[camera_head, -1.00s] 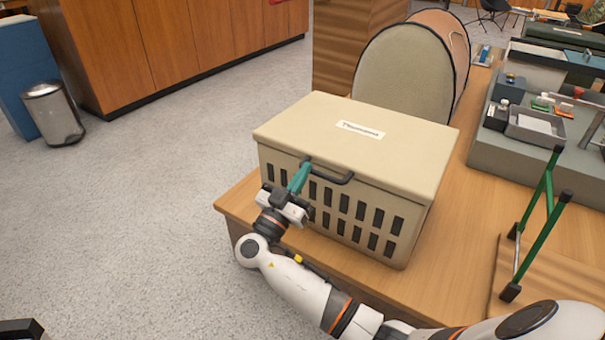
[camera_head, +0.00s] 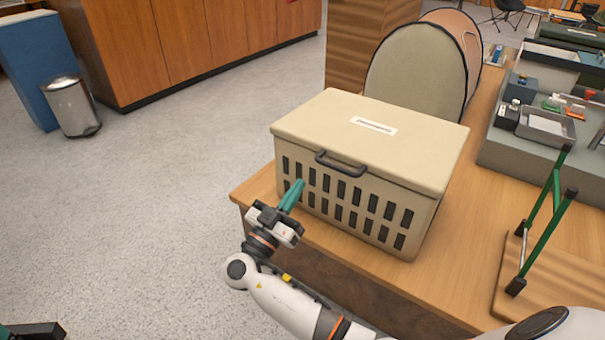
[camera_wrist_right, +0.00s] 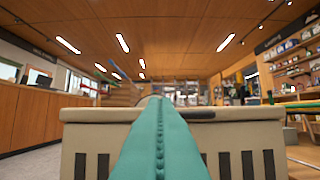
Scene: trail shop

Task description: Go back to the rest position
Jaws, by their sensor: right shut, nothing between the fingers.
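My right gripper (camera_head: 293,194) is shut and empty, with its teal fingers pressed together. It is in front of the beige slotted box (camera_head: 425,209), below the box's dark handle (camera_head: 340,166), and appears apart from the handle. The box's lid (camera_head: 320,122) is closed and carries a white label. In the right wrist view, the shut teal fingers (camera_wrist_right: 160,130) point toward the box front (camera_wrist_right: 95,140). A dark gripper part with a little green (camera_head: 35,330) shows at the lower left corner; its fingers are mostly out of frame.
The box stands on a wooden table (camera_head: 455,270). A green-legged frame (camera_head: 545,220) is to its right and a grey unit with trays (camera_head: 500,155) is beyond. A rounded beige carrier (camera_head: 420,65) is behind. Open floor (camera_head: 130,210) lies left, with a metal bin (camera_head: 72,107) farther off.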

